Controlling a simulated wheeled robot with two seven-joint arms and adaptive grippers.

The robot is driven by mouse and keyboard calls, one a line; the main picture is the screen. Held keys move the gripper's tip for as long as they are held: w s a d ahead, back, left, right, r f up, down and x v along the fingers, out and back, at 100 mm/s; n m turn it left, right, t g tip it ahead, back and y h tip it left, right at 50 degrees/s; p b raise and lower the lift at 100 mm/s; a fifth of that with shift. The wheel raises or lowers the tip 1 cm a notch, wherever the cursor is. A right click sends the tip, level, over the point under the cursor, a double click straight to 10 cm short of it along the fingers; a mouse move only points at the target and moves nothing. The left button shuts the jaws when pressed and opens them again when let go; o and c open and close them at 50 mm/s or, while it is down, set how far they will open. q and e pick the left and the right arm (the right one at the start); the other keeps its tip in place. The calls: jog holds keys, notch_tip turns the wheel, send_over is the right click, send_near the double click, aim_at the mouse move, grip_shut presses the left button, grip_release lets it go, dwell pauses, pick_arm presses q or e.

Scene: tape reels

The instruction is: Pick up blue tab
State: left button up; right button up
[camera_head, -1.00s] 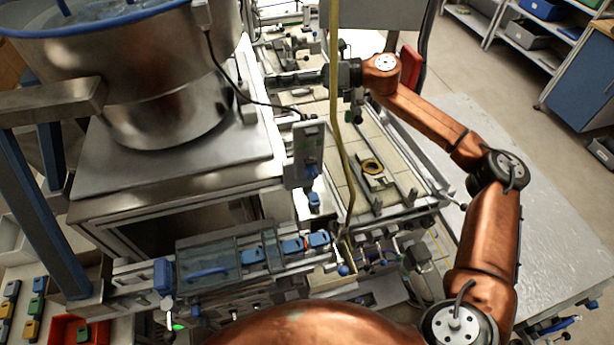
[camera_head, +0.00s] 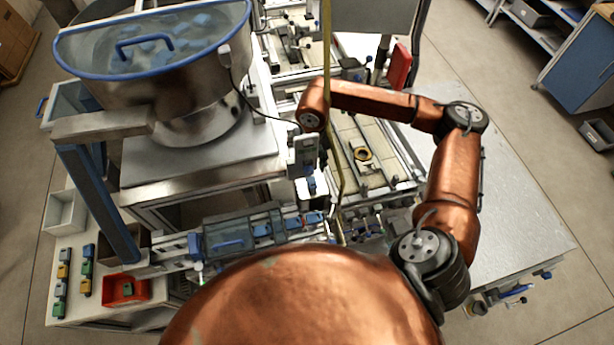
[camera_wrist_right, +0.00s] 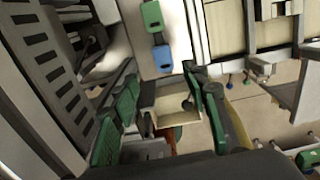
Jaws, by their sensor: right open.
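In the right wrist view, a blue tab (camera_wrist_right: 163,58) lies on a light strip just beyond the fingertips, with a green tab (camera_wrist_right: 152,16) above it. My right gripper (camera_wrist_right: 160,76) is open and empty, its green-padded fingers spread on either side. In the head view, blue tabs show on the machine, one upright by the white bracket (camera_head: 311,186) and several along the rail (camera_head: 292,222). My right gripper is hidden there behind the copper wrist. My left gripper is in no view.
A steel bowl feeder (camera_head: 165,85) with a blue rim stands at left. A yellow hose (camera_head: 327,60) hangs near my right wrist. A small box (camera_wrist_right: 178,117) lies between the fingers in the wrist view. A red bin (camera_head: 125,292) and coloured tabs lie at lower left.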

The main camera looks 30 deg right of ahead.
aim_at(312, 184)
notch_tip(312, 184, down, 2)
jog(key=shift+s+d+f+p, duration=0.1)
jog(key=shift+s+f+p, duration=0.1)
jog(key=shift+p, duration=0.1)
jog(key=f, duration=0.1)
jog(key=f+p, duration=0.2)
jog(key=f, duration=0.1)
jog(key=shift+s+f, duration=0.1)
jog(key=shift+s, duration=0.2)
jog(key=shift+f, duration=0.6)
jog(key=shift+c, duration=0.6)
jog(key=c, duration=0.7)
